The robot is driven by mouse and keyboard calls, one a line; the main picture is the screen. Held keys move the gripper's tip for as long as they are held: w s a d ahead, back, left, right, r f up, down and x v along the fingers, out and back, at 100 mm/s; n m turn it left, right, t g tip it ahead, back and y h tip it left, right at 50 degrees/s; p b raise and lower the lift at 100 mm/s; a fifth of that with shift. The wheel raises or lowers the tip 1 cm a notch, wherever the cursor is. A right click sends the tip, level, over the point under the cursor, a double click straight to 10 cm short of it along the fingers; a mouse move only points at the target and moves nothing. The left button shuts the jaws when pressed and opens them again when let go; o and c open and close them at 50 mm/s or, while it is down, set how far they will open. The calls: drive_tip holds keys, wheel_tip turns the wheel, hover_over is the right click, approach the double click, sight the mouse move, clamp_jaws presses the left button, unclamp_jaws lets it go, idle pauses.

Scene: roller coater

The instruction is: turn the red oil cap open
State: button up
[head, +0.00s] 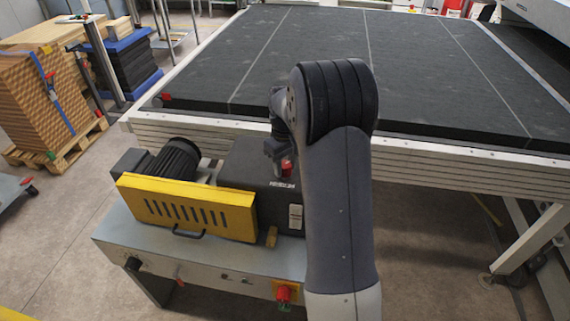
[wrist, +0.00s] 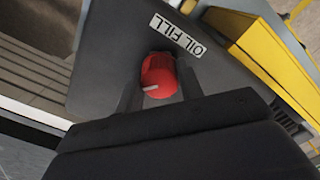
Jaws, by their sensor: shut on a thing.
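The red oil cap (wrist: 159,76) sits on the dark gearbox housing (wrist: 105,50), beside a white label reading "OIL FILL" (wrist: 178,35). A short white mark shows on the cap in the wrist view. My gripper (wrist: 158,92) is shut on the cap, with one finger on each side of it. In the head view the cap (head: 286,168) shows as a small red spot under my gripper (head: 284,160). My arm hides part of the housing on its right. The cap's underside is hidden.
A yellow slotted guard (head: 185,207) and a black motor (head: 175,158) stand left of the housing. A red knob (head: 283,293) is on the bench front. The large dark-topped conveyor table (head: 420,75) lies behind. Stacked boards (head: 40,95) stand at far left.

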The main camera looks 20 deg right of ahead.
sight(285, 164)
drive_tip(key=n, duration=0.4)
drive_tip(key=shift+n, duration=2.6)
drive_tip(key=o, duration=1)
wheel_tip(285, 164, up, 11)
drive_tip(key=shift+f, duration=0.1)
wheel_tip(285, 164, down, 11)
drive_tip(key=shift+r, duration=0.1)
